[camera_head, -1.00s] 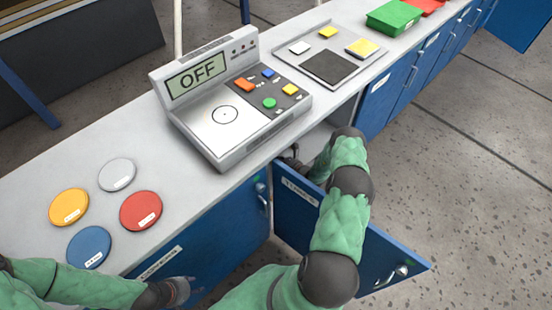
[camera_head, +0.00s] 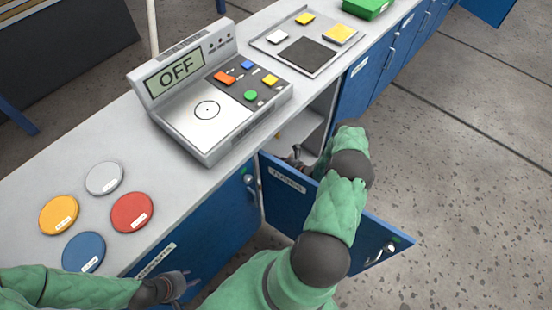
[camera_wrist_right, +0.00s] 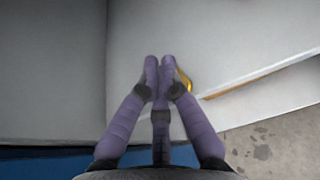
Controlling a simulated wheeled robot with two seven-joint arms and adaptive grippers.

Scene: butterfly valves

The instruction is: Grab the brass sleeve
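A small brass-yellow curved piece, likely the brass sleeve (camera_wrist_right: 187,80), shows in the right wrist view just right of the fingertips, partly hidden behind a finger. My right gripper (camera_wrist_right: 160,66) has purple fingers with two tips close together and a narrow gap between them. I cannot tell whether it touches or holds the piece. In the head view my right gripper (camera_head: 297,154) is small and dark at the open cabinet, partly hidden by the door and arm. My left gripper (camera_head: 182,287) is low in front of the closed cabinet, with nothing visible in it.
The open blue cabinet door (camera_head: 305,205) stands beside my right arm. A pale shelf (camera_head: 300,125) lies inside the cabinet. A grey scale reading OFF (camera_head: 205,110), coloured discs (camera_head: 132,212) and a tray (camera_head: 275,35) are on the counter. Floor is clear at right.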

